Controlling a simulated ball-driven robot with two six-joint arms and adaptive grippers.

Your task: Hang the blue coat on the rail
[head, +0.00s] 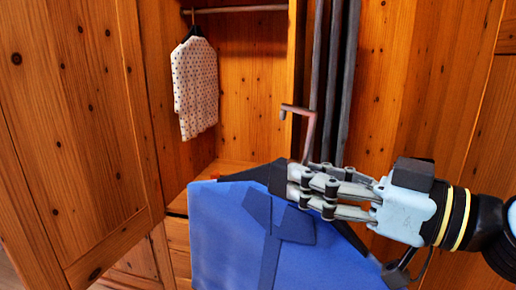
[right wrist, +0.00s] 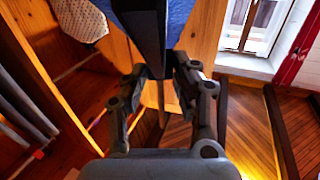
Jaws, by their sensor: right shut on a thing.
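The blue coat (head: 235,235) hangs on a dark hanger (head: 262,176) with a copper-coloured hook (head: 307,130) that stands up above it. My right gripper (head: 290,185) comes in from the right and is shut on the dark hanger near the coat's collar. In the right wrist view the dark hanger (right wrist: 148,35) lies between the fingers, with some blue cloth (right wrist: 180,15) behind it. The rail (head: 240,9) runs across the top of the open wardrobe, above and behind the hook. The hook is apart from the rail. My left gripper is not in view.
A white dotted shirt (head: 196,85) hangs at the rail's left end. The rail to its right is bare. An open wooden door (head: 75,130) stands at left. An upright panel edge (head: 294,60) and dark vertical bars (head: 330,75) are right of the opening.

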